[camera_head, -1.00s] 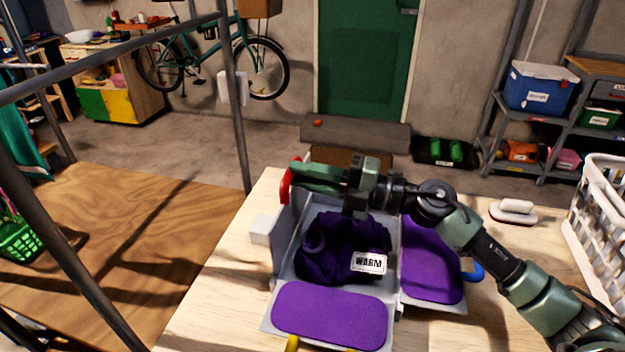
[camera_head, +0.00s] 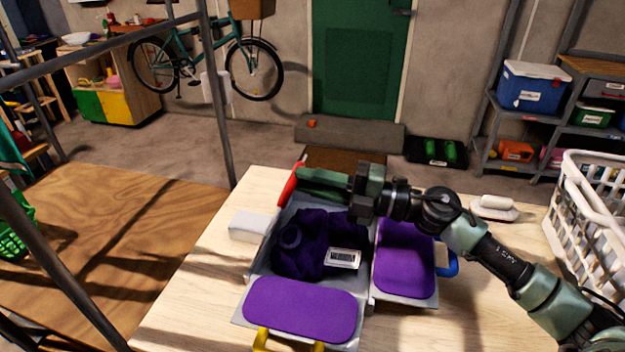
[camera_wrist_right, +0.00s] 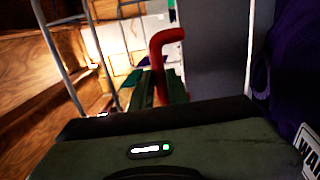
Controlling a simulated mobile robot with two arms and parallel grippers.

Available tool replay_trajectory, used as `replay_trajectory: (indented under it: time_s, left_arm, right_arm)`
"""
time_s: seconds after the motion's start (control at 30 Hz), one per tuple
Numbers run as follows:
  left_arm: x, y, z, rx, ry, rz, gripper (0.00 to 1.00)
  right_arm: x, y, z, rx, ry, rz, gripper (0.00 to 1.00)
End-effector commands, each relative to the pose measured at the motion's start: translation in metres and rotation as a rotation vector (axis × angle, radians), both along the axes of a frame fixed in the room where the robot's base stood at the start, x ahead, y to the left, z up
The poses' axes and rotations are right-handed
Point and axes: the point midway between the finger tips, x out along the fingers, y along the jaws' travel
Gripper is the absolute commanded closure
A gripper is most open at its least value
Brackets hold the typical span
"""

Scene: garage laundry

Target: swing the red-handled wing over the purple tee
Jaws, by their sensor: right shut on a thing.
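A folding board lies on the light wood table. The crumpled purple tee (camera_head: 305,248), with a white label, sits in its middle. The wing with the red handle (camera_head: 290,184) is the grey panel (camera_head: 262,258) on the tee's left side; it stands raised, seen nearly edge-on. My right gripper (camera_head: 304,180) reaches across the board's far end and is shut on the red handle. In the right wrist view the handle (camera_wrist_right: 160,62) shows beyond the gripper, with the grey panel beside it (camera_wrist_right: 212,55). My left gripper is not in view.
A purple-padded flap with a blue handle (camera_head: 406,262) lies flat at right; another with yellow handles (camera_head: 302,309) lies in front. A white block (camera_head: 248,227) is left of the board. A brush (camera_head: 494,208) and white basket (camera_head: 590,222) stand right.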

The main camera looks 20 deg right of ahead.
Motion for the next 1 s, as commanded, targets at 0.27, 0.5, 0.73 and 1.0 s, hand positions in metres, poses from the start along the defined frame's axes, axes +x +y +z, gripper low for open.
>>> replay_trajectory:
  time_s: [0.27, 0.5, 0.73, 1.0]
  left_arm:
    - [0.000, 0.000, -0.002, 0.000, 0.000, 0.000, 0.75]
    - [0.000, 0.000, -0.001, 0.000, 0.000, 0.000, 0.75]
    - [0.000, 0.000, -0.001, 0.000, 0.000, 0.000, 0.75]
    - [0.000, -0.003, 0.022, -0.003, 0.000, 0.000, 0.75]
  right_arm:
    - [-0.003, 0.004, -0.018, -0.015, 0.027, 0.011, 0.75]
    - [-0.003, 0.004, -0.017, -0.014, 0.026, 0.012, 0.75]
    - [-0.003, 0.004, -0.016, -0.013, 0.025, 0.013, 0.75]
    - [0.001, -0.002, 0.014, -0.014, 0.022, 0.012, 0.75]
